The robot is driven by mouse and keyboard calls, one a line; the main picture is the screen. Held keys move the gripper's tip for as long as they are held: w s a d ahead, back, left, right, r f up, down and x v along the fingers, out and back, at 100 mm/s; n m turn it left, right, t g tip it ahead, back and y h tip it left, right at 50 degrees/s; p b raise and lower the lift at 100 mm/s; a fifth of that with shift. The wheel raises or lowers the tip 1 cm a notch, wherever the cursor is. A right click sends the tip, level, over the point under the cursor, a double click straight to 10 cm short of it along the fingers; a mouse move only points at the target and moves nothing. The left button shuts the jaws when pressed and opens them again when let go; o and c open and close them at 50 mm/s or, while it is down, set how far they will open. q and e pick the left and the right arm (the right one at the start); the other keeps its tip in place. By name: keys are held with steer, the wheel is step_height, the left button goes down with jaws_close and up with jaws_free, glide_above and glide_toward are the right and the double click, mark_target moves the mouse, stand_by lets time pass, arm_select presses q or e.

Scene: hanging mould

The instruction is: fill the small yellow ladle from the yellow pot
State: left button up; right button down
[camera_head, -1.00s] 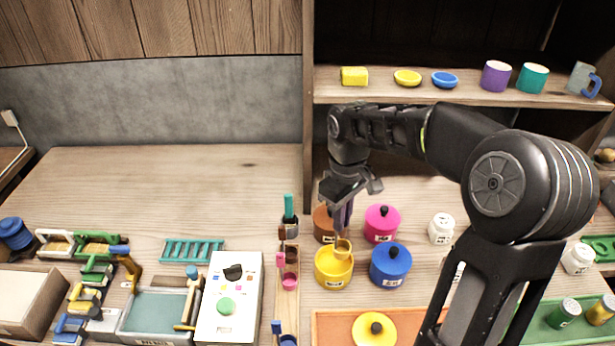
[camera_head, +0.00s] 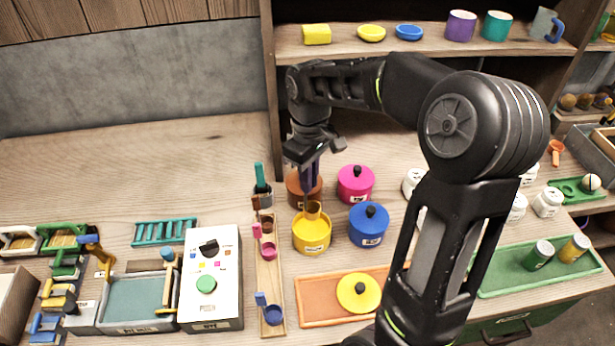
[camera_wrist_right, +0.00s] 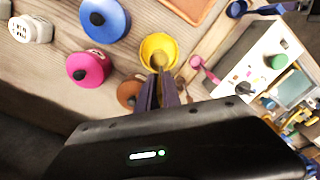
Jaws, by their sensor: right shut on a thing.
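The yellow pot (camera_head: 312,240) stands open on the table. It also shows in the right wrist view (camera_wrist_right: 150,48). Its yellow lid (camera_head: 352,296) with a black knob lies apart on an orange tray. My right gripper (camera_head: 309,185) points down from above and is shut on the small yellow ladle (camera_head: 313,210). The ladle's bowl is at the pot's mouth, near the far rim; it also shows in the right wrist view (camera_wrist_right: 160,61). I cannot tell how deep the bowl sits or whether anything is in it. My left gripper is out of view.
A brown pot (camera_head: 296,190) stands just behind, a pink pot (camera_head: 355,185) and blue pot (camera_head: 368,228) to the right. A narrow wooden rack (camera_head: 270,290) with other ladles lies to the left. The orange tray (camera_head: 318,314) is in front. A shelf (camera_head: 400,42) hangs behind.

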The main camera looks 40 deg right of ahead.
mark_target(309, 209)
step_height(309, 209, down, 3)
steer(key=shift+f+b, duration=0.1)
steer(key=shift+b, duration=0.9)
steer(key=shift+w+a+f, duration=0.1)
steer(key=shift+w+f, duration=0.05)
steer(key=shift+f, duration=0.15)
step_height(309, 209, down, 2)
steer(key=shift+f+b, duration=0.2)
steer(key=shift+b, duration=0.85)
steer(key=shift+f+b, duration=0.6)
steer(key=shift+f, duration=0.25)
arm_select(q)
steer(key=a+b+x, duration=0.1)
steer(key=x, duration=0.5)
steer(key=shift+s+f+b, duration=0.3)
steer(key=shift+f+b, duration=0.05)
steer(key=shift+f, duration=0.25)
arm_select(e)
steer(key=shift+f, duration=1.35)
steer(key=shift+r, duration=0.1)
